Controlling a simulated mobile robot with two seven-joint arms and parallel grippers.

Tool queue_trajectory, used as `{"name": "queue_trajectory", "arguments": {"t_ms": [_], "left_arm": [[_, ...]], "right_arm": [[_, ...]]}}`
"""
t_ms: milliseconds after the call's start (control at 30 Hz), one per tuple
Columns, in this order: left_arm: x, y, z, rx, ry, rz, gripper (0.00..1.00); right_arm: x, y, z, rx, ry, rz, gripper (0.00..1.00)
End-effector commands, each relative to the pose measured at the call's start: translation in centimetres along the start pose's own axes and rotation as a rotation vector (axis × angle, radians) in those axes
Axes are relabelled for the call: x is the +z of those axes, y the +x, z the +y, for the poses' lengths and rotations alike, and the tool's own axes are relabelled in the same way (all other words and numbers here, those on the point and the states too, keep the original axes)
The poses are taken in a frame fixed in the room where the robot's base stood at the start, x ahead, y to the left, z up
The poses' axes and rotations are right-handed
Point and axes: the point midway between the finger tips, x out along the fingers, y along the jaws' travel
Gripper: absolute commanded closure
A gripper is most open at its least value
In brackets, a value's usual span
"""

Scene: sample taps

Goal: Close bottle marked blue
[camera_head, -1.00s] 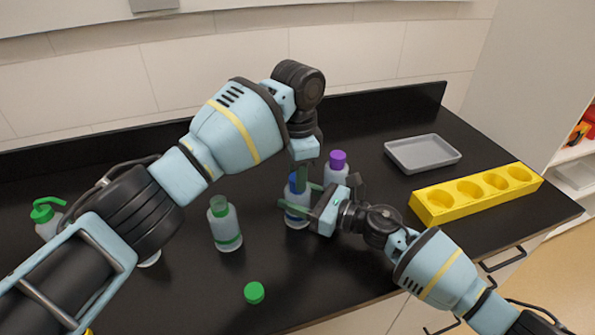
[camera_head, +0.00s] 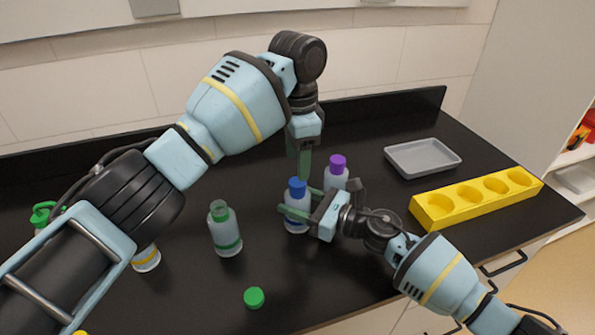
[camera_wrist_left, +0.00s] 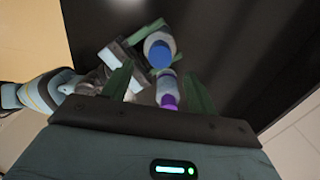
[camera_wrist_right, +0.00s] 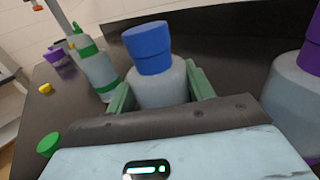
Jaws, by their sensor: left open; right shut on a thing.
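The bottle marked blue (camera_head: 294,225) stands upright on the black counter with its blue cap (camera_head: 297,185) sitting on its neck. My right gripper (camera_head: 303,205) is shut around the bottle's body, below the cap. My left gripper (camera_head: 304,172) points down, open and empty, above and slightly behind the cap. In the left wrist view the blue cap (camera_wrist_left: 160,55) lies beyond the open fingers, apart from them.
A purple-capped bottle (camera_head: 337,178) stands just behind right. An open green-marked bottle (camera_head: 227,236) stands left, with a loose green cap (camera_head: 254,297) in front. A yellow-banded bottle (camera_head: 147,260) is partly behind my left arm. A grey tray (camera_head: 422,158) and yellow rack (camera_head: 433,214) are at right.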

Motion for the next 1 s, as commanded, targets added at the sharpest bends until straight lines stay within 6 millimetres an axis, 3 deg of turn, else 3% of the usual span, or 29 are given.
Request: {"name": "queue_trajectory", "arguments": {"t_ms": [100,300,767,800,1000], "left_arm": [[-0.1,-2.5,0.0,-0.002,0.000,0.001,0.42],[-0.1,-5.3,0.0,-0.001,0.002,0.000,0.42],[0.0,-6.5,0.1,0.001,0.002,-0.001,0.42],[0.0,-6.5,0.1,0.001,0.002,-0.001,0.42],[0.0,-6.4,0.0,0.001,0.002,0.000,0.42]], "right_arm": [[0.0,0.0,0.0,0.000,0.000,0.000,1.00],[0.0,0.0,0.0,0.000,0.000,0.000,1.00],[0.0,0.0,0.0,0.000,0.000,0.000,1.00],[0.0,0.0,0.0,0.000,0.000,0.000,0.45],[0.0,0.0,0.0,0.000,0.000,0.000,0.22]]}}
